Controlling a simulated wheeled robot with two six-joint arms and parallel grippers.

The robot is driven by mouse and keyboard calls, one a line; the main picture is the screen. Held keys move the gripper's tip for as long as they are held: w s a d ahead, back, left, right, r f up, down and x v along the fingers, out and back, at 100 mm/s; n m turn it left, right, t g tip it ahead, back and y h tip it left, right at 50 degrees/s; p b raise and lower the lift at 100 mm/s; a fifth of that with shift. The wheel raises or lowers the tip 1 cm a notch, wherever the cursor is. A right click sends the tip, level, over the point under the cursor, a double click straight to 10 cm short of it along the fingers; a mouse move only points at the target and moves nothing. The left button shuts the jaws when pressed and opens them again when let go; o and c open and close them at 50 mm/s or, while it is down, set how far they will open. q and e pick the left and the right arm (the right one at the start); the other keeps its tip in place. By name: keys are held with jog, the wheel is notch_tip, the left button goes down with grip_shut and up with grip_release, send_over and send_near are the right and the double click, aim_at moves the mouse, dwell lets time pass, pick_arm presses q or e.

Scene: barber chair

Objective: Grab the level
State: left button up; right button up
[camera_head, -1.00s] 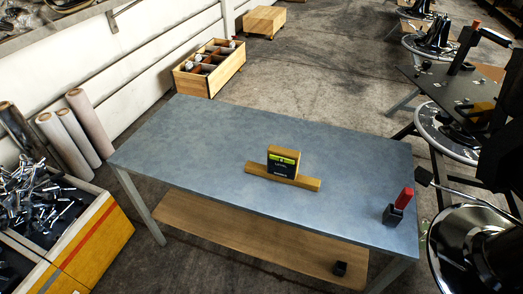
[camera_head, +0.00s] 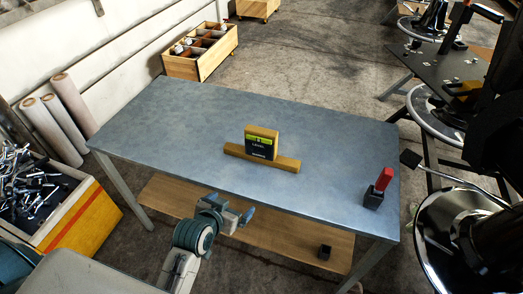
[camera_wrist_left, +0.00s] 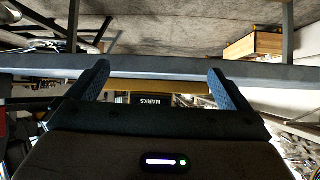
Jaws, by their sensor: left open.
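The level (camera_head: 261,143) is a tan block with a black and yellow-green label reading "LEVEL", upright at a long wooden bar (camera_head: 285,164) on the blue-grey table (camera_head: 160,115). My left gripper (camera_head: 240,214) is open and empty, in front of the table's near edge, below and left of the level and apart from it. In the left wrist view its two blue fingers (camera_wrist_left: 160,78) are spread; between them, beyond the table edge, shows a tan strip with an upside-down dark label (camera_wrist_left: 153,99), probably the level and its bar. My right gripper is not in view.
A red and black item (camera_head: 377,188) stands at the table's right end. A lower wooden shelf (camera_head: 280,230) holds a small dark block. A bin of metal tools (camera_head: 40,195) and rolls stand left; a divided crate (camera_head: 200,52) stands behind. The tabletop around the level is clear.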

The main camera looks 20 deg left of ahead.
pick_arm(q)
notch_tip(320, 180, up, 4)
jog(key=w+t, duration=0.2)
jog(key=w, duration=0.1)
jog(key=n+t, duration=0.1)
jog(key=t, duration=0.4)
send_near(263, 129)
jog(key=w, duration=0.5)
jog(key=shift+f+p, duration=0.2)
jog(key=shift+p, duration=0.2)
jog(key=shift+w, duration=0.65)
jog(key=w+p, duration=0.1)
jog(key=w, duration=0.3)
jog(key=shift+w+d+f, duration=0.1)
jog(key=shift+d+f, duration=0.05)
jog(key=shift+w+f, duration=0.1)
jog(key=shift+w, duration=0.25)
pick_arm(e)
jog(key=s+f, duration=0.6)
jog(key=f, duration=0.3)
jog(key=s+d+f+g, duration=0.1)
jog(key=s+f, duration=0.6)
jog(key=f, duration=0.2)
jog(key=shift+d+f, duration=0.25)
